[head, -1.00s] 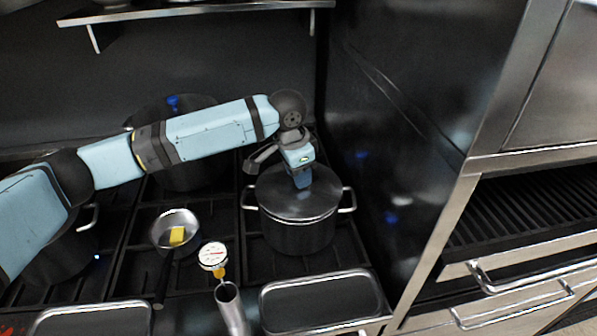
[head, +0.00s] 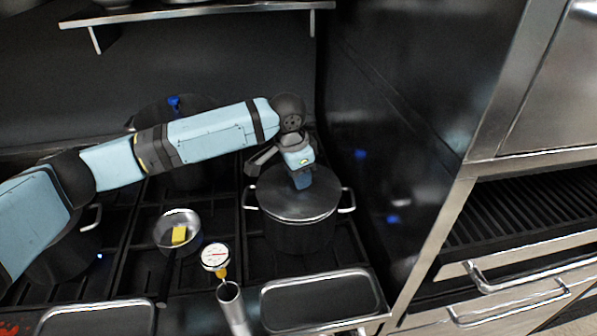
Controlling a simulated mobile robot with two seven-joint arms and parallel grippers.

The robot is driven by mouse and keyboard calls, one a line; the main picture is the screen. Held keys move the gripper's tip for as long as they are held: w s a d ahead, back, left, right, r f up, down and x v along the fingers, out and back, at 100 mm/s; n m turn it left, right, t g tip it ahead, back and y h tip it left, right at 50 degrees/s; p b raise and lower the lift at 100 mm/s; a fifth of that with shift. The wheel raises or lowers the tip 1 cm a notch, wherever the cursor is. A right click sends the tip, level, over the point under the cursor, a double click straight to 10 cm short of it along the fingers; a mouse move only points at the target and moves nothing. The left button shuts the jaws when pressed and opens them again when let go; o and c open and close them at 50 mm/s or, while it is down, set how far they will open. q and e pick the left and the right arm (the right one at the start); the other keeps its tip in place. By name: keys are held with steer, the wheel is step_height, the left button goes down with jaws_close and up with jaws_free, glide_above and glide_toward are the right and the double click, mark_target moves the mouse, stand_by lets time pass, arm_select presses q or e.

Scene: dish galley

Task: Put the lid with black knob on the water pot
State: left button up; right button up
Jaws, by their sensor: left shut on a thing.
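The lid (head: 285,209) is a dark, shiny disc lying over the mouth of a dark pot (head: 300,237) with two steel side handles, on the right of the stove. The lid looks level and seated on the rim, though I cannot tell if it touches all round. My left gripper (head: 301,182) points down at the lid's middle and is shut on its knob, which the fingers hide. My right gripper is not in view.
A small pan (head: 165,231) with a yellow block (head: 179,234) stands left of the pot. A dial thermometer (head: 215,257) and a steel tube (head: 231,300) are in front. Steel trays (head: 322,318) line the front edge. A dark wall (head: 385,150) is close on the right.

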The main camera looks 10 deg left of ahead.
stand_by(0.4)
arm_select(q)
steer(key=shift+p, duration=0.65)
steer(key=shift+f+p, duration=0.4)
steer(key=shift+p, duration=0.15)
stand_by(0.8)
steer(key=shift+f+p, duration=0.15)
steer(key=shift+p, duration=0.45)
stand_by(0.5)
stand_by(0.3)
steer(key=o, duration=1.6)
steer(key=shift+o, duration=0.2)
